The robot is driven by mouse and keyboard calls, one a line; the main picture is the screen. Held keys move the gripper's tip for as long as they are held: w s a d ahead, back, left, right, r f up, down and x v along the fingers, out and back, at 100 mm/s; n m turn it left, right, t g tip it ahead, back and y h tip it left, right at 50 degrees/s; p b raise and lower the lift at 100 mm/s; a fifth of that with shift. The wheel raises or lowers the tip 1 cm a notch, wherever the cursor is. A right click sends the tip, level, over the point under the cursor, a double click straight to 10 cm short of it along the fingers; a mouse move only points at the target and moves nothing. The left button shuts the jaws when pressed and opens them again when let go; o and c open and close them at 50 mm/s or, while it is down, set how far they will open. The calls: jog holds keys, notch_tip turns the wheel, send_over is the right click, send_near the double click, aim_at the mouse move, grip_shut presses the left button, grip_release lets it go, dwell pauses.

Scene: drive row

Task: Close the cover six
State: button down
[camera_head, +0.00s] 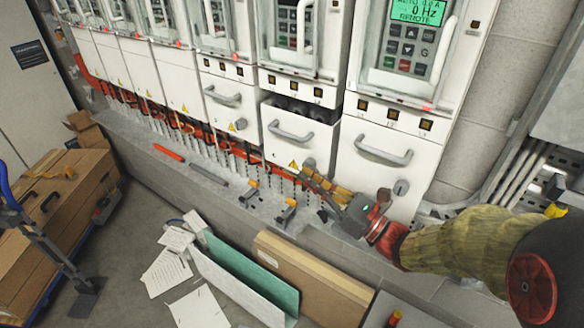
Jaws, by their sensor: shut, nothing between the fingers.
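A row of white drive cabinets has lower covers with grey handles. The second cover from the right (285,143) is tilted out at its top, with a dark gap above it. I cannot read a number on it, so I cannot tell whether it is cover six. The rightmost cover (372,182) and the one to the left of the gap (222,88) sit flush. My gripper (308,174) is shut and empty, low near the lower right corner of the tilted cover. I cannot tell whether it touches the cover.
A grey ledge (168,168) below the covers holds an orange-handled tool (168,152), a grey bar (208,174) and orange clamps (287,212). Orange cables run behind. Papers (167,272), panels, boxes and a cart (50,215) stand on the floor. Grey pipes (522,165) are at right.

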aim_at(289, 155)
jog(key=s+a+f+y+b, duration=0.1)
jog(key=s+a+f+b, duration=0.1)
jog(key=f+b, duration=0.4)
jog(key=s+a+f+y+b, duration=0.1)
jog(key=a+f+y+b, duration=0.15)
jog(key=f+b, duration=0.4)
jog(key=w+d+r+m+t, duration=0.1)
jog(key=d+r+m+t, duration=0.1)
jog(key=d+r+t, duration=0.35)
jog(key=shift+t+h, duration=0.35)
jog(key=b+x, duration=0.1)
jog(key=x, duration=0.3)
jog(key=d+r+b+x, duration=0.1)
jog(key=x, duration=0.4)
jog(key=b+x, duration=0.1)
jog(key=x, duration=0.3)
jog(key=shift+s+d+r+b, duration=0.1)
jog(key=shift+s+r+b, duration=0.2)
jog(key=shift+r, duration=0.2)
